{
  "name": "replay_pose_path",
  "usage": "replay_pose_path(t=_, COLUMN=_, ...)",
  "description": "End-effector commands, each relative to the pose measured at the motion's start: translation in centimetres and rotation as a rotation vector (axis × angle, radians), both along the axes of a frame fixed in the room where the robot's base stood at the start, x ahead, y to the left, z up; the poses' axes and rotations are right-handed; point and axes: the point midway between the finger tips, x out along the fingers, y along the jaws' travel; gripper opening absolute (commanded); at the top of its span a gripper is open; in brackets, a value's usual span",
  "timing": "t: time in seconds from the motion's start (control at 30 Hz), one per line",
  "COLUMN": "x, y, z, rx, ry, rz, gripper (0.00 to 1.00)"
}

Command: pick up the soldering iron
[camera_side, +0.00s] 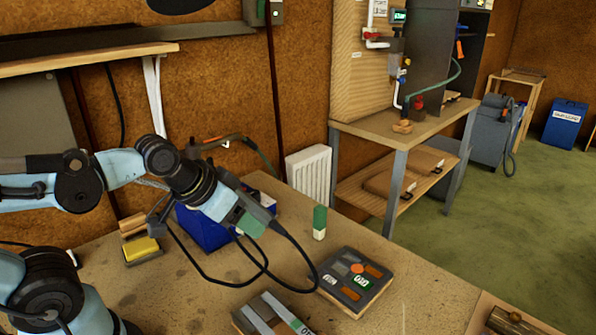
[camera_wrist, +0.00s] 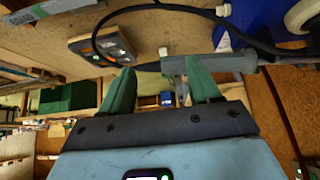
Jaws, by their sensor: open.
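The soldering iron (camera_wrist: 236,65) shows in the wrist view as a grey handle with a thinner dark part on its left. It lies across the picture at the tips of my gripper (camera_wrist: 158,70). The two green fingers are apart, and the right fingertip overlaps the handle. I cannot tell whether either finger touches it. In the side view my gripper (camera_side: 250,224) is over the bench beside a blue box, with its green fingers partly in view. A black cable (camera_side: 295,246) loops down from beside the gripper.
A blue box (camera_side: 195,230) stands behind the gripper. A dark tray of coloured pieces (camera_side: 345,297), a green-topped white bottle (camera_side: 319,223) and a yellow sponge (camera_side: 142,248) are on the bench. A wooden holder with grey strips (camera_side: 250,315) is at the front.

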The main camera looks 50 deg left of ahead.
Motion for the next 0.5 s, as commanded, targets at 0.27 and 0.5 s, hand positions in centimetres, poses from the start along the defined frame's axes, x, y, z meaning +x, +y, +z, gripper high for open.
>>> replay_pose_path(t=0.27, x=0.2, y=0.2, z=0.3, rx=-0.017, ry=0.014, rz=0.030, gripper=0.62)
replay_pose_path(t=0.5, x=2.4, y=2.5, z=3.4, rx=-0.191, ry=0.166, rz=0.393, gripper=0.62)
